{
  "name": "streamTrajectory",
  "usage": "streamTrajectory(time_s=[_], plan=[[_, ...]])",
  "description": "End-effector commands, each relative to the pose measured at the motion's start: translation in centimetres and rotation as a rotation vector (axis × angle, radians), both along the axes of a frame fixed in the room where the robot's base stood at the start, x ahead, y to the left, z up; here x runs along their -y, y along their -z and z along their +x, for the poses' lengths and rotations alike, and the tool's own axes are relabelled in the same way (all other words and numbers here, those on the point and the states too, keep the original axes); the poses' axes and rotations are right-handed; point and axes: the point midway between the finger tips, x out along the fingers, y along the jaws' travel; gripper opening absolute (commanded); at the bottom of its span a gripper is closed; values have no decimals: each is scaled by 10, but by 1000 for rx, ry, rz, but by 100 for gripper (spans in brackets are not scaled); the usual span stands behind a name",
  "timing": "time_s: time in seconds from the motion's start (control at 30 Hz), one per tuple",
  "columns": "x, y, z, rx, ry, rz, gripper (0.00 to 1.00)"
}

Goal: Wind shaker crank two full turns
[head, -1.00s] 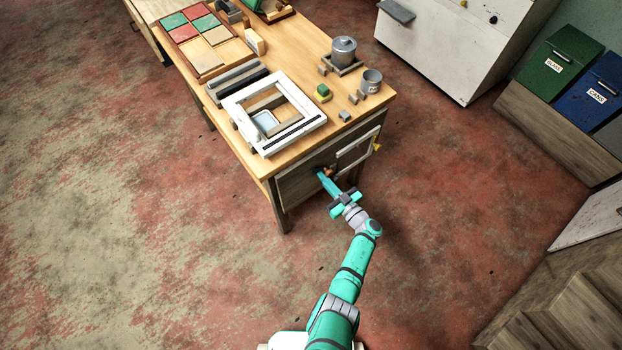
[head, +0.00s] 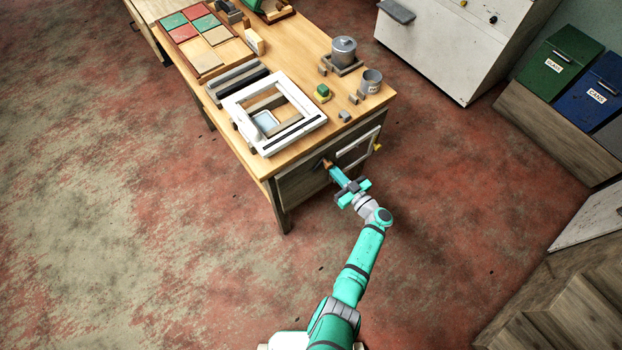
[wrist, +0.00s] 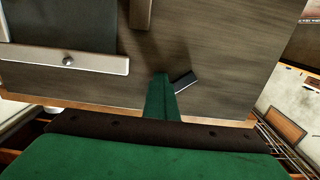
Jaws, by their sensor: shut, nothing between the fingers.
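The shaker crank (head: 326,163) shows as a small dark and orange-brown piece on the end panel of the wooden desk. My gripper (head: 333,171) is shut and empty, its teal fingers pointing at the panel with the tips right by the crank. I cannot tell whether they touch it. In the wrist view, the closed green fingers (wrist: 162,95) reach toward the wood panel. A short dark bar (wrist: 184,79) lies just right of their tips; I cannot tell whether it is part of the crank.
The desk top (head: 300,50) holds a white frame (head: 275,112), a lidded pot (head: 344,50), a grey mug (head: 371,81) and small blocks. A pale framed panel (head: 358,147) with a yellow knob (head: 377,147) sits right of the crank. Floor around the arm is clear.

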Motion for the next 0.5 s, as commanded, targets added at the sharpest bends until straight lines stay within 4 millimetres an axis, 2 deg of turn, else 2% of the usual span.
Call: streamTrajectory(time_s=[0.1, 0.5], plan=[[-1, -11, -1, 3, 2, -1, 0], [-13, -31, -9, 2, 1, 0, 0]])
